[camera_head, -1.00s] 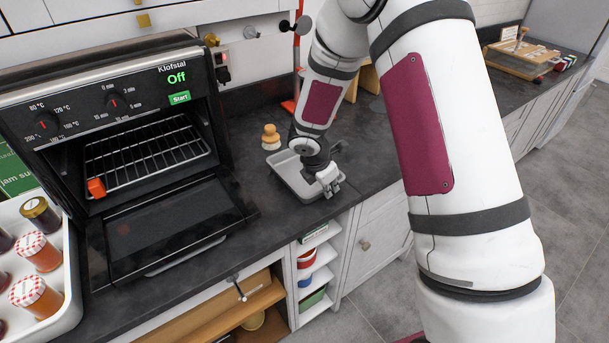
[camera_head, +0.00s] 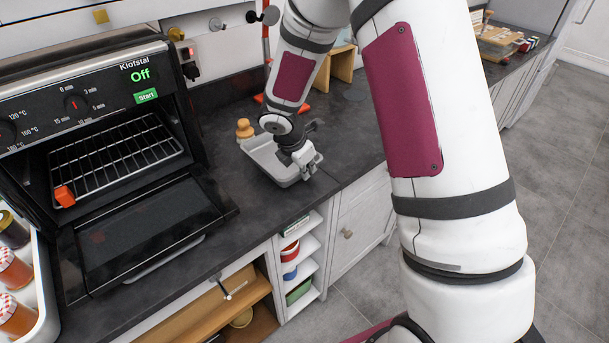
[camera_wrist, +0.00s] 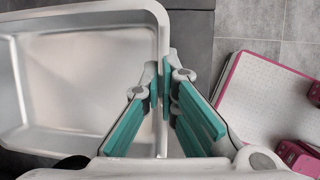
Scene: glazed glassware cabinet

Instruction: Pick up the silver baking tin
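The silver baking tin (camera_head: 257,153) is a shallow rectangular pan on the dark worktop, right of the oven. It fills the left of the wrist view (camera_wrist: 80,85), and its inside looks empty. My gripper (camera_head: 304,165) is at the tin's right front side, pointing down. In the wrist view the teal-padded fingers (camera_wrist: 165,88) straddle the tin's right wall, one inside and one outside. Their tips come close together on it, and the gripper looks shut on that wall. The tin looks level; I cannot tell whether it is clear of the worktop.
The black oven (camera_head: 110,140) has its door (camera_head: 145,225) lowered over the worktop on the left. A white tray (camera_head: 45,310) of jars is at lower left. Open shelves (camera_head: 300,265) lie below the worktop edge.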

